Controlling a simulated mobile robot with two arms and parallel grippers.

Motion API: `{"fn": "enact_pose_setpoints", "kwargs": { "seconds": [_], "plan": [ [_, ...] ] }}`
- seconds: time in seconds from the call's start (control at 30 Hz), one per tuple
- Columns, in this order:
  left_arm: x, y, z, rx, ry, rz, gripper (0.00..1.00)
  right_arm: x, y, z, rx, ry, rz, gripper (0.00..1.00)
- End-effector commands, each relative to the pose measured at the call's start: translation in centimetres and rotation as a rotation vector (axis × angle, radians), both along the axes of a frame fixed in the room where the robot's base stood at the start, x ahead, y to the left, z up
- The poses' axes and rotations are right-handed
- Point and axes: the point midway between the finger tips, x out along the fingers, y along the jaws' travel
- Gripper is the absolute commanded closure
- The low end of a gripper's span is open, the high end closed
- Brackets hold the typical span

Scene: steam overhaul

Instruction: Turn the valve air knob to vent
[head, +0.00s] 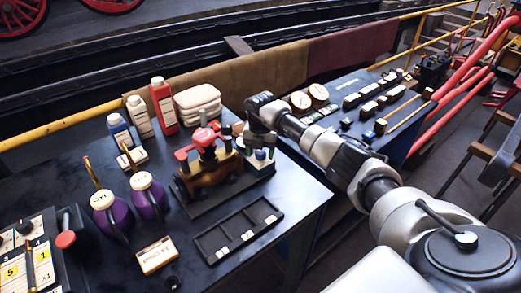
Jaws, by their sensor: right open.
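A valve test stand with a brass-coloured body and red handles (207,143) stands on the dark table at the middle of the head view. Small fittings (259,156) sit at its right side, one with a blue top. I cannot tell which part is the valve air knob, and no vent marking is readable. My right gripper (259,115) is open, above and behind the stand's right side. Its fingers are small and partly hidden, and I see nothing held in it. My left gripper is not in view.
Purple jugs (148,196), a red bottle (163,103), white bottles and folded cloths (198,102) stand left of and behind the stand. A black compartment tray (237,231) lies in front. A numbered panel (25,258) is at lower left. A second table (350,105) holds parts.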

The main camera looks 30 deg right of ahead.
Motion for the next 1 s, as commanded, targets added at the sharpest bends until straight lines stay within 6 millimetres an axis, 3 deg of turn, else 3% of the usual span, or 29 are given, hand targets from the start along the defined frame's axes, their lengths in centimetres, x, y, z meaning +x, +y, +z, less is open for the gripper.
{"fn": "enact_pose_setpoints", "kwargs": {
  "seconds": [0.2,0.53,1.0],
  "plan": [
    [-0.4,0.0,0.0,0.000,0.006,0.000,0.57,0.0,0.0,-0.1,0.000,0.000,0.000,0.39],
    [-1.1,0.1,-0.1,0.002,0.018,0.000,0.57,0.0,0.0,0.0,0.001,-0.001,0.000,0.88],
    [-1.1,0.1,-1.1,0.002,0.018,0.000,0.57,0.0,0.0,-0.2,0.000,0.000,0.119,0.88]
  ]
}}
